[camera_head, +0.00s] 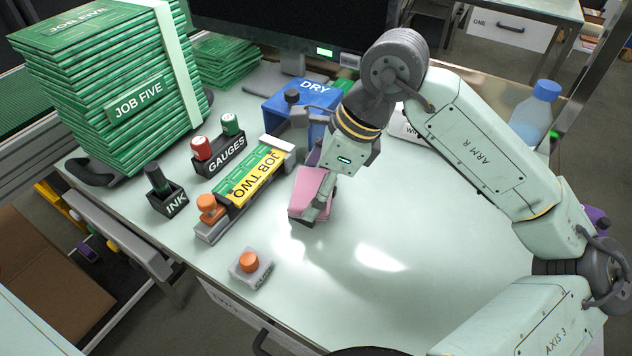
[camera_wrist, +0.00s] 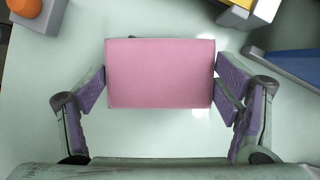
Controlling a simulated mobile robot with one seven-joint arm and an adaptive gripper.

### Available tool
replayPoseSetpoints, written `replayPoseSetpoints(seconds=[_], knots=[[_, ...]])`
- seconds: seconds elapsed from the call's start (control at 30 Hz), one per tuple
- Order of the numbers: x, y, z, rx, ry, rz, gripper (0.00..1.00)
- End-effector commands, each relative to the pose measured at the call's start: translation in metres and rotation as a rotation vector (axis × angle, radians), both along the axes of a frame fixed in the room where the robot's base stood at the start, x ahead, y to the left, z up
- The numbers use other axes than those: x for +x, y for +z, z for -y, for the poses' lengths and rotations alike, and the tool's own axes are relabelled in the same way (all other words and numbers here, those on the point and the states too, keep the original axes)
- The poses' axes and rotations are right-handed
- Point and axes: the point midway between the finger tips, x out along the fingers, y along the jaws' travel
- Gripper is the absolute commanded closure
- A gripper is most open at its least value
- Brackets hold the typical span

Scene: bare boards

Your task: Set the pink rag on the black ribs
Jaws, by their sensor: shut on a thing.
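The pink rag (camera_head: 307,188) is a folded block with a flat top, near the middle of the bench in the head view. In the wrist view the rag (camera_wrist: 160,73) sits squarely between the purple finger pads, which touch its left and right sides. My gripper (camera_head: 316,196) points down and is shut on it. A dark patch shows under its near edge; I cannot tell how far it is above the bench. I cannot make out black ribs; a pale holder marked "WI" (camera_head: 409,133) is partly hidden behind my arm.
The bench (camera_head: 430,215) is clear to the right and in front.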

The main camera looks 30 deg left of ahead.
Motion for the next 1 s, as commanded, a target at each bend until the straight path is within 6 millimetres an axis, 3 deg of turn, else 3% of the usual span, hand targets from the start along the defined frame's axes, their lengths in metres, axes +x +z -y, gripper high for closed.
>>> replayPoseSetpoints(seconds=[0.3,0.77,1.0], knots=[[0.0,0.0,0.0,0.0,0.0,0.0,0.0],[0.001,0.008,0.002,0.0,-0.002,0.002,0.0],[0.008,0.053,0.02,0.0,-0.005,0.004,0.0]])
